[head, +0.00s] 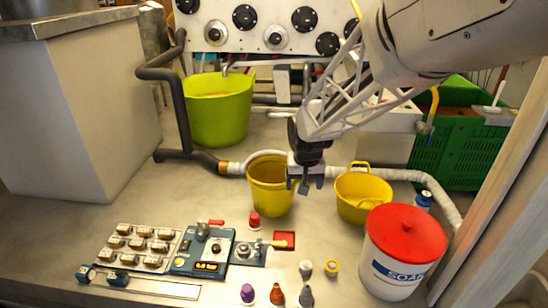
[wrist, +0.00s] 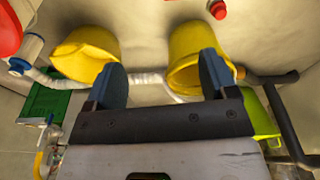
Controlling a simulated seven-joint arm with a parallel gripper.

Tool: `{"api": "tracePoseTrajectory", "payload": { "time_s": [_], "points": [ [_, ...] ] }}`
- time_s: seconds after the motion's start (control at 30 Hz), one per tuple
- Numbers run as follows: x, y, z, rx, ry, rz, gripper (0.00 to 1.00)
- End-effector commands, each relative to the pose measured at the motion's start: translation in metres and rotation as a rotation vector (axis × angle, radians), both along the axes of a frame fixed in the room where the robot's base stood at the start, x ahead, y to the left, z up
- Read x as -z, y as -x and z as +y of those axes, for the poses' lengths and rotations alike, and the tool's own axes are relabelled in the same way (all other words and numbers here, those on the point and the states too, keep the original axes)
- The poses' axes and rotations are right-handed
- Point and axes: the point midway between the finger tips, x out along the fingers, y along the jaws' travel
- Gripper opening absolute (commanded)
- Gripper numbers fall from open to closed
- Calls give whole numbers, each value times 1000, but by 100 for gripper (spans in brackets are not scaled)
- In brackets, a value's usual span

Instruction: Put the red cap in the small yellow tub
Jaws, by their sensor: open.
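A small red cap (head: 254,220) stands on the counter just in front of the taller yellow bucket (head: 272,198). It also shows at the top of the wrist view (wrist: 218,9). A lower yellow tub (head: 362,203) with raised handles stands to the right of the bucket; it is at the left in the wrist view (wrist: 84,56). My gripper (head: 304,186) is open and empty, pointing down above the counter between the two yellow containers. In the wrist view its two dark fingertips (wrist: 160,82) are wide apart with nothing between them.
A white soap bucket (head: 385,273) with a red lid stands at front right. Several small coloured caps or nozzles (head: 277,294) stand at the front. A blue-grey device (head: 208,252) and a keypad (head: 140,247) lie front left. Pipes (head: 180,110) run behind.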

Motion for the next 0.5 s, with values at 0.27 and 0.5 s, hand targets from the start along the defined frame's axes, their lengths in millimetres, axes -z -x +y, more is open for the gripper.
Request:
{"api": "tracePoseTrajectory", "payload": {
  "time_s": [0.27,0.5],
  "points": [
    [56,-47,49,-29,2,16,79],
    [110,-79,93,-52,5,29,79]
  ]
}}
